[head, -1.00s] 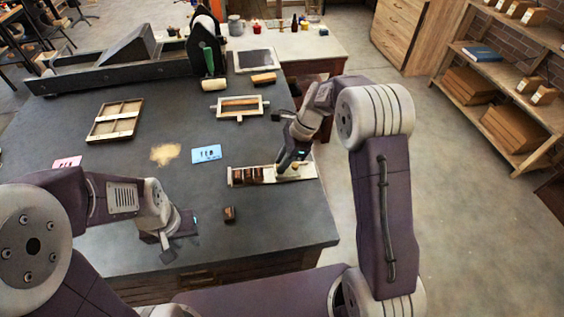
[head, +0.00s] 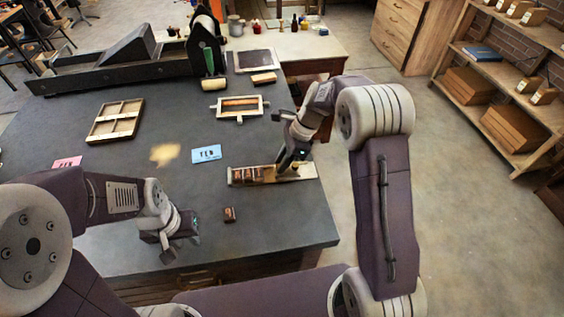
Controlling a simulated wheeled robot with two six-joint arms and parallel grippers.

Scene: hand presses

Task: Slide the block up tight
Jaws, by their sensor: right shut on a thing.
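A shallow wooden tray (head: 306,171) lies near the right edge of the dark table. Several small brown blocks (head: 248,174) stand side by side at its left end. My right gripper (head: 284,165) reaches down into the tray just right of them. It is shut on a block, which its fingers mostly hide; I cannot tell whether that block touches the row. One loose dark brown block (head: 229,214) sits on the table in front of the tray. My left gripper (head: 181,248) hangs near the front edge, left of the loose block, open and empty.
A blue card (head: 206,153), a pink card (head: 67,162) and a sandy patch (head: 165,153) lie left of the tray. A wooden frame (head: 117,120), a small framed piece (head: 240,106) and a large press (head: 125,66) are farther back.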

